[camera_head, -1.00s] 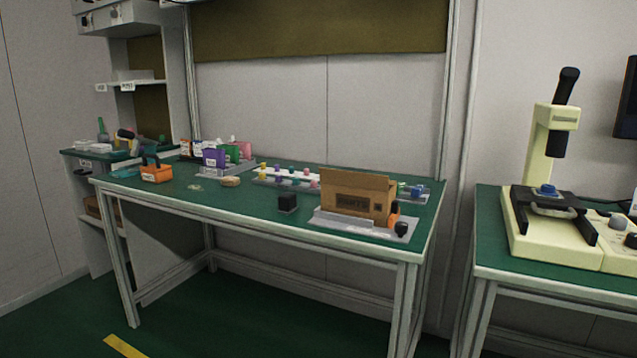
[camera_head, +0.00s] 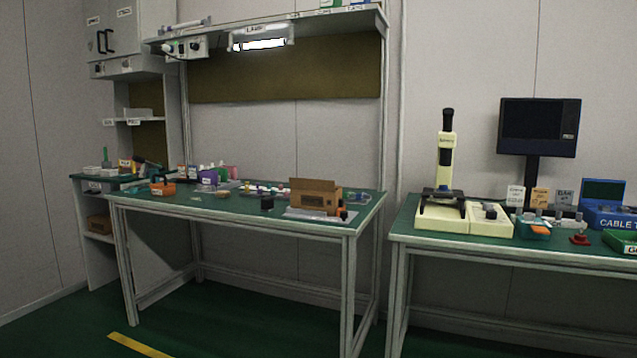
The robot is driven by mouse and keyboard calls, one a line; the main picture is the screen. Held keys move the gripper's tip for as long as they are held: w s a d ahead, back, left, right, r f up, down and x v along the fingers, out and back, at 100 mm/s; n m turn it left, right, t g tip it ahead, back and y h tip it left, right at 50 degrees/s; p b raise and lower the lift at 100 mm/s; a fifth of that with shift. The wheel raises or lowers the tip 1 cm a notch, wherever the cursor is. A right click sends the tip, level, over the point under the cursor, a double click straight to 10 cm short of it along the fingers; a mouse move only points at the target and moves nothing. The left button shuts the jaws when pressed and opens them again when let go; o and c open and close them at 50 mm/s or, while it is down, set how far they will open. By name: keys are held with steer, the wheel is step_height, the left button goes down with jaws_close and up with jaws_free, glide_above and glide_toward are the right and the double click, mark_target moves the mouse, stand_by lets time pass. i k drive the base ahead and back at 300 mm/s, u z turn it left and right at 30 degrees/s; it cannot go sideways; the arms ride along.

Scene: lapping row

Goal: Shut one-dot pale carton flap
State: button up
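A brown cardboard carton (camera_head: 315,198) stands on a grey plate (camera_head: 311,215) near the right end of the green-topped left table. Its flap (camera_head: 312,183) stands up along the top, so the carton is open. Dot marks on it are too small to tell from here. Another brown carton (camera_head: 98,224) sits on the lower shelf at the far left; its flaps and dots cannot be made out. My gripper is not in view.
The left table (camera_head: 180,203) also bears an orange bin (camera_head: 163,189), a black block (camera_head: 267,203) and small coloured parts. A second table at right holds a cream microscope (camera_head: 444,180) and monitor (camera_head: 539,128). The green floor (camera_head: 240,335) in front is clear.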

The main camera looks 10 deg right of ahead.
mark_target(316, 184)
steer(key=z, duration=0.6)
steer(key=i, duration=0.75)
steer(key=z, duration=0.45)
steer(key=i, duration=0.7)
steer(key=u, duration=0.3)
